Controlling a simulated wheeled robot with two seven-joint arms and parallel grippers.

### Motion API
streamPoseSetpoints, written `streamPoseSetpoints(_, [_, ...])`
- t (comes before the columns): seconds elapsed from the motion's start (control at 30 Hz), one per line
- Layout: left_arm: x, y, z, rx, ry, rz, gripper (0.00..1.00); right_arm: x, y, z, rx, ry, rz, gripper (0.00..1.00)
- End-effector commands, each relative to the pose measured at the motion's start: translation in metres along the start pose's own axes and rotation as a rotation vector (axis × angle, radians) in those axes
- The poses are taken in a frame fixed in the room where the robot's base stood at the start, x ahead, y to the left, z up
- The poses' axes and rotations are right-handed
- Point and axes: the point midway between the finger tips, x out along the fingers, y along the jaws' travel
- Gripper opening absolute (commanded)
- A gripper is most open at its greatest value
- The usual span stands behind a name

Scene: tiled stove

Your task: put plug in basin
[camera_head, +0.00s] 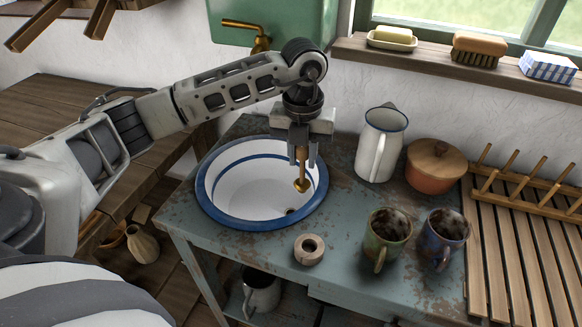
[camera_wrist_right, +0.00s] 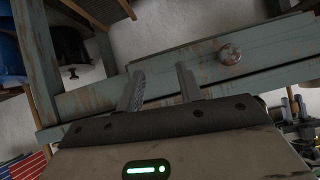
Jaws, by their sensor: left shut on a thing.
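The basin (camera_head: 207,200) is a round white bowl with a blue rim, set in the worn blue-grey stand. A dark drain hole (camera_head: 290,211) shows at its bottom. My left gripper (camera_head: 303,158) points down over the right part of the basin. It is shut on the plug (camera_head: 302,182), a brown stem with a rounded brass lower end. The plug hangs roughly upright, and its brass end appears above the drain, apart from it. In the right wrist view, my right gripper (camera_wrist_right: 160,88) is open and empty, with its fingers apart in front of the stand's edge.
A round wooden ring (camera_head: 309,249) lies in front of the basin. A white jug (camera_head: 380,145), lidded pot (camera_head: 435,166), green mug (camera_head: 387,235) and blue mug (camera_head: 444,236) stand to the right. A brass tap (camera_head: 260,38) is behind the arm.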

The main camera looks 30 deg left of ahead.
Motion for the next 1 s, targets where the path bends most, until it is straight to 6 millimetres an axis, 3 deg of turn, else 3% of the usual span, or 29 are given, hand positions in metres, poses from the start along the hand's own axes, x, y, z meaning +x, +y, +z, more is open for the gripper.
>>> streamPoseSetpoints(0.2, [0.026,0.014,0.012,-0.593,0.011,0.010,0.06,0.006,-0.001,0.007,0.007,0.009,-0.008,0.36])
streamPoseSetpoints(0.43, [0.042,0.026,0.020,-1.060,0.014,0.023,0.06,0.007,-0.003,0.006,0.015,0.023,-0.016,0.36])
streamPoseSetpoints(0.6, [0.044,0.029,0.021,-1.177,0.014,0.027,0.06,0.007,-0.003,0.007,0.016,0.022,-0.018,0.36])
streamPoseSetpoints(1.0, [0.042,0.029,0.021,-1.182,0.014,0.026,0.06,0.004,-0.004,0.003,0.013,0.022,-0.017,0.36])
